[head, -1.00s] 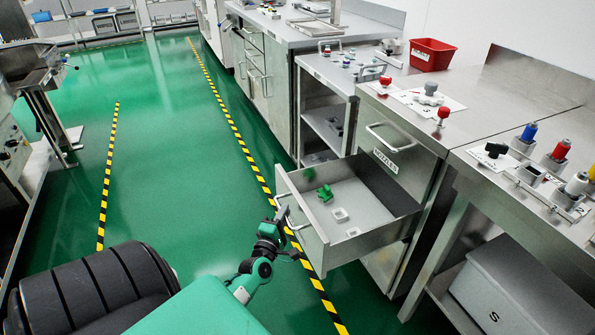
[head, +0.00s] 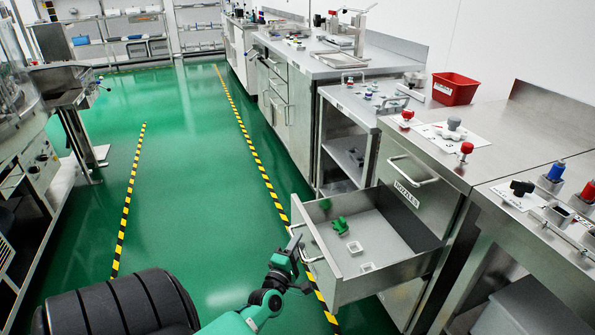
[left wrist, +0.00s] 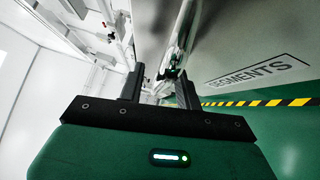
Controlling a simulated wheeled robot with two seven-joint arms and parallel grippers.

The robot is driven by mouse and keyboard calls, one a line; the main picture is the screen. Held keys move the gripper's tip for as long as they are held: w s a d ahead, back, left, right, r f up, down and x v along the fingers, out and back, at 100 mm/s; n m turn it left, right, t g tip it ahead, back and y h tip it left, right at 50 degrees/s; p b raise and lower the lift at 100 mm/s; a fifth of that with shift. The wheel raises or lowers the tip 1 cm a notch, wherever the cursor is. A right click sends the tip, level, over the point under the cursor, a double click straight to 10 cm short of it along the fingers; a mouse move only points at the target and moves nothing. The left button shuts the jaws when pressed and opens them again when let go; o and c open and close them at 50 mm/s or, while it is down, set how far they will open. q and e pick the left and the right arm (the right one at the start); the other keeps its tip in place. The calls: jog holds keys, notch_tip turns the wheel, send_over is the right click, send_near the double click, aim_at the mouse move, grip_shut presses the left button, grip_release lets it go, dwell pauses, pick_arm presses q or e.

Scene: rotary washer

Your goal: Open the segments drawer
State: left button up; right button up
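The segments drawer (head: 392,224) is pulled well out of its steel cabinet. A green piece (head: 340,225) and white square rings (head: 367,267) lie in it. My left gripper (head: 296,246) is at the drawer's front, by its bar handle (head: 312,248). In the left wrist view the SEGMENTS label (left wrist: 262,68) shows on the drawer front. The left fingers (left wrist: 158,84) stand apart there, with the metal handle (left wrist: 181,38) between or just beyond them, nearer the right finger. Contact is not clear. My right gripper is not in view.
A shut drawer with a bar handle (head: 411,172) sits above the open one. A red bin (head: 455,88) stands on the counter. An open shelf cabinet (head: 345,150) is beyond. The green floor (head: 195,190) on the left is clear.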

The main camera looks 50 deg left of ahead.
pick_arm(q)
jog(key=v, duration=1.3)
jog(key=shift+s+d, duration=0.2)
jog(key=shift+s, duration=0.1)
jog(key=shift+f, duration=0.1)
